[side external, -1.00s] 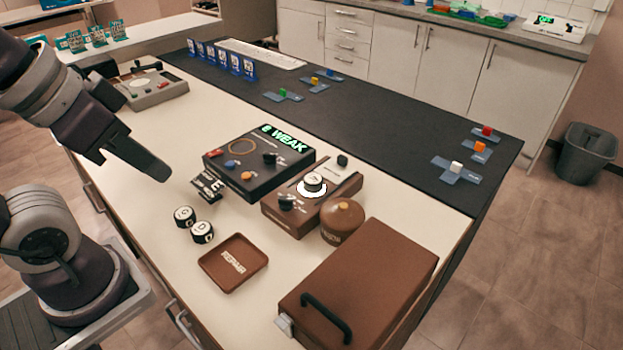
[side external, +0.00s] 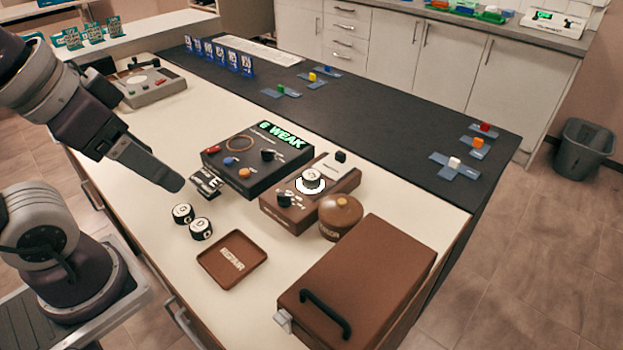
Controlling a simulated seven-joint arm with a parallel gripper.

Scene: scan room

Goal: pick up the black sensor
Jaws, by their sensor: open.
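My gripper (side external: 172,181) is at the left, above the white worktop, with its tip just left of a black block marked E (side external: 206,184). It is open, and I see nothing held in it. Two black cylinders with white lettered tops, a rear one (side external: 182,214) and a front one (side external: 201,229), stand on the worktop below the tip. A similar black cylinder with a white top (side external: 311,177) sits in a white ring on the brown device. I cannot tell which of these is the black sensor.
A black box with a green "WEAK" display (side external: 284,135) stands behind the block. The brown device (side external: 290,217), a round brown pot (side external: 339,213), a brown tray (side external: 213,262) and a large brown case (side external: 365,265) fill the front and right.

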